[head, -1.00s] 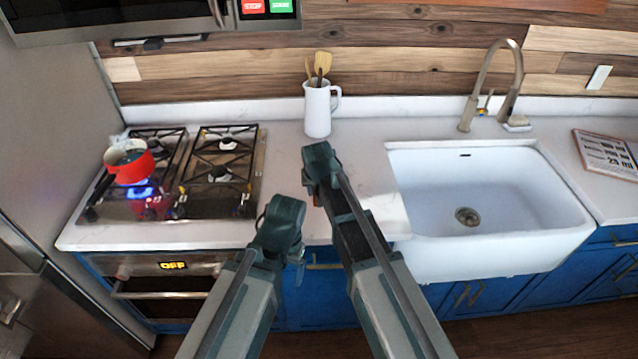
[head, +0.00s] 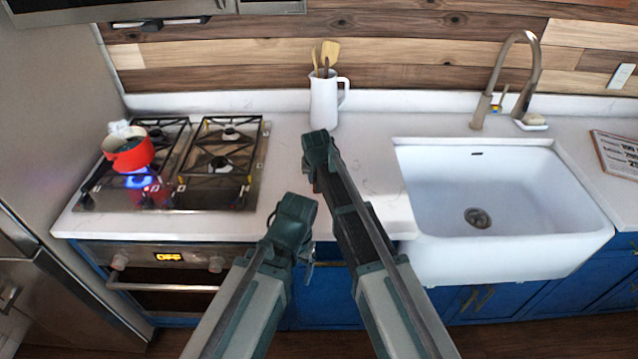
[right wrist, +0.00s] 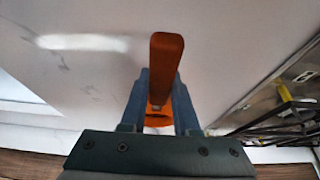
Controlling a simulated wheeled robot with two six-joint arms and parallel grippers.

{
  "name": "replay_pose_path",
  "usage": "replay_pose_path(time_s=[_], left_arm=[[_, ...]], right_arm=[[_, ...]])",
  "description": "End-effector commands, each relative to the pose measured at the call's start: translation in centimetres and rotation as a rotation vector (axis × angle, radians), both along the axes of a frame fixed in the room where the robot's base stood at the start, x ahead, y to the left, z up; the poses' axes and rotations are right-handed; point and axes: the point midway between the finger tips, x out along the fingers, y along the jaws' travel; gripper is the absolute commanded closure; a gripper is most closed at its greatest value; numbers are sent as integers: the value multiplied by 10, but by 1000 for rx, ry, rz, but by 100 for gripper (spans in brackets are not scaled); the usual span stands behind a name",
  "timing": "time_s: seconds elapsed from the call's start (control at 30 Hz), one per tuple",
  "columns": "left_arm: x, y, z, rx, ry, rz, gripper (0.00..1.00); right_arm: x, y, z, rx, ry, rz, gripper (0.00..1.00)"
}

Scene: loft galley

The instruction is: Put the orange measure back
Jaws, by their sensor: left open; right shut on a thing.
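The orange measure (right wrist: 165,65) is in my right gripper (right wrist: 160,85), as the right wrist view shows. The blue-grey fingers are closed on its two sides. Its long end points up in that view, over the white worktop, and its lower part is partly hidden between the fingers. In the head view my right gripper (head: 320,155) is over the worktop in front of the white jug; the measure is mostly hidden there. My left gripper (head: 292,212) is open, lower and to the left, near the counter's front edge. Nothing shows in it.
A red pot (head: 130,152) stands over a lit blue flame on the left of the hob (head: 215,190). A white jug (head: 324,103) holds wooden utensils at the back. A white sink (head: 500,190) with a tap lies right. A printed board (head: 616,155) lies at far right.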

Motion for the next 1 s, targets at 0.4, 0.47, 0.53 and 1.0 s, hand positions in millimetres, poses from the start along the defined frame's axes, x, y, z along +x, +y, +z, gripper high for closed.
replay_pose_path(time_s=[0.4,0.47,0.53,1.0], left_arm=[[0,0,-1,0,0,0,18],[0,0,-1,0,0,0,18],[0,0,-1,0,0,0,18],[0,0,10,0,0,0,18]], right_arm=[[0,0,-1,0,0,0,51],[0,0,-1,0,0,0,41],[0,0,-1,0,0,0,41],[-3,0,10,0,0,0,41]])
